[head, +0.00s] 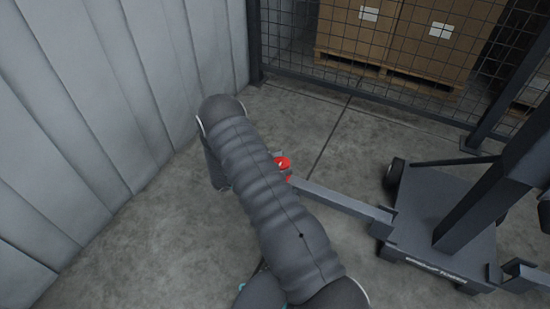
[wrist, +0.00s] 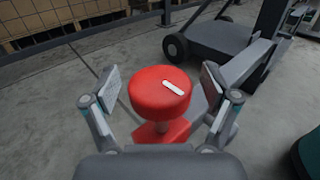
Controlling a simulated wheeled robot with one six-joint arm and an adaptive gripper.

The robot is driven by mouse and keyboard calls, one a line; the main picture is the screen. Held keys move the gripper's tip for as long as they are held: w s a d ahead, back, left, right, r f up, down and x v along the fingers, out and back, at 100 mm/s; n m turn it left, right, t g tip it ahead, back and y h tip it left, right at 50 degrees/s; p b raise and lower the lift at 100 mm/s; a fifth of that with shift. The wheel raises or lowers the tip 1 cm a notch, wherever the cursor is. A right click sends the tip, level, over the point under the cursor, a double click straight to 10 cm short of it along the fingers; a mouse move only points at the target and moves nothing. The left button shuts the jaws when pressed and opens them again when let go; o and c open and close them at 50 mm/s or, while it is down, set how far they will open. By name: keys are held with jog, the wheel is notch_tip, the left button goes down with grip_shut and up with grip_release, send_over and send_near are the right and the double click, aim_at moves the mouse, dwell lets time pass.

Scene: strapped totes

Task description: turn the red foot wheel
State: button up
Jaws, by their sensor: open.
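The red foot wheel (wrist: 158,97) is a round red knob with a white mark on top. In the wrist view it stands on a red base (wrist: 162,133) near the end of a grey bar. My gripper (wrist: 158,82) is open, with one finger on each side of the wheel and visible gaps between the fingers and the wheel. I cannot tell how far above or around it they are. In the head view a small part of the red wheel (head: 283,162) shows beside my arm, which hides the rest and the gripper.
The grey bar (head: 340,198) runs to a dark wheeled base (head: 440,215) with a post at the right. A padded grey wall (head: 90,110) stands at the left. A mesh fence (head: 390,75) with boxes (head: 440,35) behind it closes off the back. Concrete floor lies between.

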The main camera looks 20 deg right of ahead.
jog(key=n+t+p, duration=0.1)
jog(key=t, duration=0.1)
jog(key=n+t+p, duration=0.2)
jog(key=t, duration=0.1)
jog(key=shift+r, duration=0.2)
jog(key=b+v, duration=0.1)
jog(key=v, duration=1.3)
jog(key=s+d+r+m+g+y+b, duration=0.1)
jog(key=s+r+m+g+y+b, duration=0.1)
jog(key=s+r+m+y, duration=0.4)
jog(key=s+d+r+m+g+y+b, duration=0.1)
jog(key=s+r+m+g+y+b, duration=0.2)
jog(key=s+r+m, duration=0.6)
jog(key=shift+s+r+y+b, duration=0.2)
jog(key=shift+r+y+b, duration=1.3)
jog(key=shift+r, duration=2.2)
jog(key=shift+d, duration=0.1)
jog(key=shift+w, duration=0.1)
